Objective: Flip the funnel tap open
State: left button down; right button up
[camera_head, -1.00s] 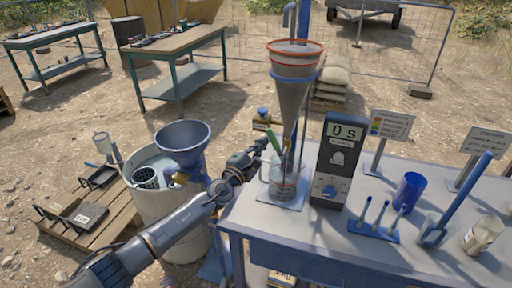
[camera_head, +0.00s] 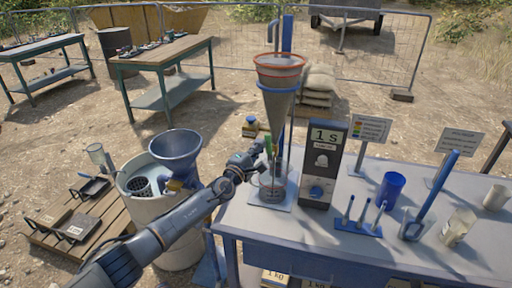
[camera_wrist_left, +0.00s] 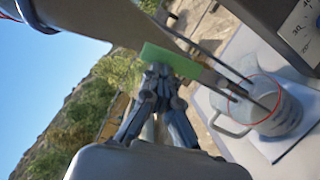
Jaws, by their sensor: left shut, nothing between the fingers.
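The tall grey funnel (camera_head: 277,105) with an orange rim band and a blue band hangs upright on a blue post over a clear jug (camera_head: 281,188). Its green tap handle (camera_head: 268,146) stands nearly upright at the funnel's lower end. My left gripper (camera_head: 258,152) is shut and empty, with its tips close beside the handle. In the left wrist view the green handle (camera_wrist_left: 172,60) lies just past my fingertips (camera_wrist_left: 160,72); I cannot tell whether they touch. Thin dark streaks run from the spout into the jug (camera_wrist_left: 282,112). My right gripper is not in view.
A timer (camera_head: 322,165) reading "1 s" stands right of the jug. A blue cup (camera_head: 391,187), a rack of blue tools (camera_head: 361,220) and signs share the grey table (camera_head: 300,225). A blue funnel (camera_head: 175,150) sits over a white barrel (camera_head: 185,205) at left.

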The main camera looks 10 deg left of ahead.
pick_arm(q)
jog(key=shift+d+r, duration=0.1)
jog(key=shift+r, duration=0.25)
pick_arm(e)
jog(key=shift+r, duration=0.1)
pick_arm(q)
jog(key=s+a+f+p, duration=0.1)
jog(key=s+a, duration=0.5)
jog(key=s, duration=0.3)
jog(key=shift+s+a, duration=0.25)
jog(key=shift+a, duration=0.15)
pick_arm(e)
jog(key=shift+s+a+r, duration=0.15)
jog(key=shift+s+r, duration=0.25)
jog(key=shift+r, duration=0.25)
pick_arm(q)
jog(key=shift+f, duration=0.15)
